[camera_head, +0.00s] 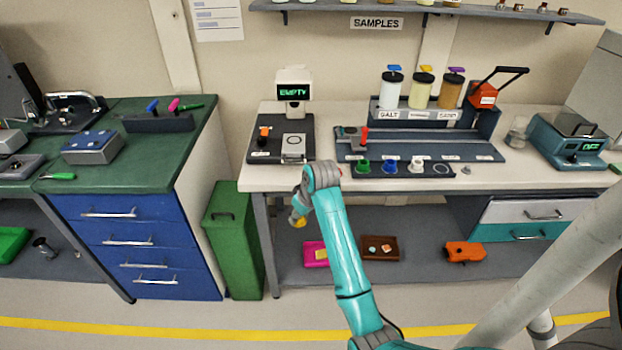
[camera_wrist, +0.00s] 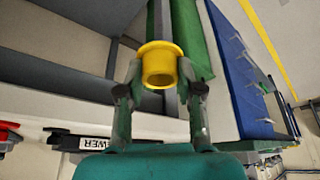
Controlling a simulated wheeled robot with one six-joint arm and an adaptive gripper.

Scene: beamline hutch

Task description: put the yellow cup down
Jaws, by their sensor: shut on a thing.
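The yellow cup (camera_wrist: 159,54) is between the two fingers of my gripper (camera_wrist: 158,78), which is shut on it. In the head view my gripper (camera_head: 297,212) hangs in front of the bench's left front edge, below the worktop. Only a small part of the yellow cup (camera_head: 299,222) shows there. Green, blue and white cups (camera_head: 390,166) stand in a row on a dark strip (camera_head: 464,170) at the bench's front. An empty ring mark lies right of the white cup.
The pale bench (camera_head: 520,178) carries a scale-like device (camera_head: 293,90) reading EMPTY, a rack of jars (camera_head: 421,90) and a teal device (camera_head: 566,140). A magenta block (camera_head: 314,254), brown tray (camera_head: 380,248) and orange thing (camera_head: 463,252) lie on the lower shelf. A green bin (camera_head: 233,240) stands left.

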